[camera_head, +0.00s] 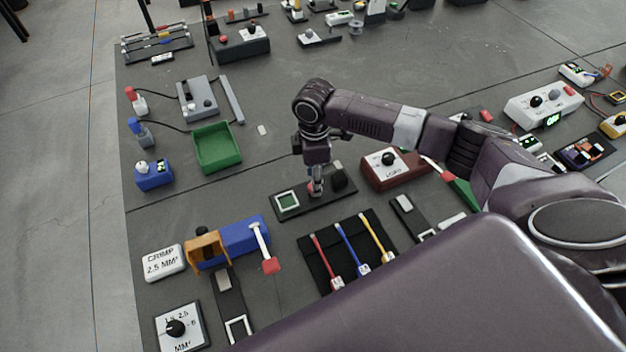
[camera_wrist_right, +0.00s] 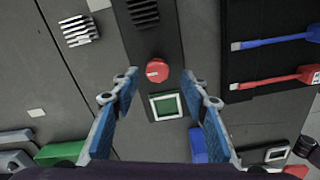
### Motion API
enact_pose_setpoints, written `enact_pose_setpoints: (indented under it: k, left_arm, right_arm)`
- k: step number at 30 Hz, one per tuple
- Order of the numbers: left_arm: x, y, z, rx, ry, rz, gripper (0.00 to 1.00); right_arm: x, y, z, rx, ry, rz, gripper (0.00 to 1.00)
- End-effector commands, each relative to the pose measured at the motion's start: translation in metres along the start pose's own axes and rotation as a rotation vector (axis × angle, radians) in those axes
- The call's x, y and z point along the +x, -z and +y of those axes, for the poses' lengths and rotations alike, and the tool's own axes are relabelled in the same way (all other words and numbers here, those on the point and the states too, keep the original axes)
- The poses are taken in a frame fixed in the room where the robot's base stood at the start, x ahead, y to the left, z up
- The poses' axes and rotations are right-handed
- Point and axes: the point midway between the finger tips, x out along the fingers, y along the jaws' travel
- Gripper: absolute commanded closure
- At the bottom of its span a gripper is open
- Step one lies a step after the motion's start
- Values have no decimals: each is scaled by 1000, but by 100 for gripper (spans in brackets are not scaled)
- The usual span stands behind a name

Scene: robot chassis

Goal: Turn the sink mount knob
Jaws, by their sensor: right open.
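A red round knob (camera_wrist_right: 157,70) with a pale mark sits on a dark plate (camera_wrist_right: 150,42), between a white-framed green square (camera_wrist_right: 166,105) and a black ribbed block (camera_wrist_right: 142,12). My right gripper (camera_wrist_right: 163,84) is open and empty, its blue-padded fingers to either side of the knob's line and apart from it. In the head view my right gripper (camera_head: 316,188) points down over the plate (camera_head: 309,207), with the green square (camera_head: 287,200) to its left and the black block (camera_head: 339,179) to its right. The gripper mostly hides the knob there. My left gripper is not in view.
A pale ribbed block (camera_wrist_right: 78,30) lies left of the plate in the wrist view. Red, blue and yellow tools lie on a black mat (camera_head: 318,262) in front. A dark red box (camera_head: 395,169) with a black knob stands to the right, a green tray (camera_head: 217,148) at back left.

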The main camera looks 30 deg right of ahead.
Motion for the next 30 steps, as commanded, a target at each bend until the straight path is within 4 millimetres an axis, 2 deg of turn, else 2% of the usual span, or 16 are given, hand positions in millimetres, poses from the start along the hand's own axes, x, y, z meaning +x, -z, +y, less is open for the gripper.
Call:
enact_pose_setpoints:
  k: [3,6,16,27,30]
  left_arm:
    - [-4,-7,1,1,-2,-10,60]
    - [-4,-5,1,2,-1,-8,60]
    - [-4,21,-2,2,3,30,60]
    - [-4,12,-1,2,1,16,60]
    - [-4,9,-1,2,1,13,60]
  right_arm:
    - [15,0,0,0,0,-1,59]
    - [23,0,0,1,0,0,59]
    - [28,0,0,-1,-1,0,60]
    - [27,0,0,0,-2,0,100]
    - [27,0,0,-2,-2,0,100]
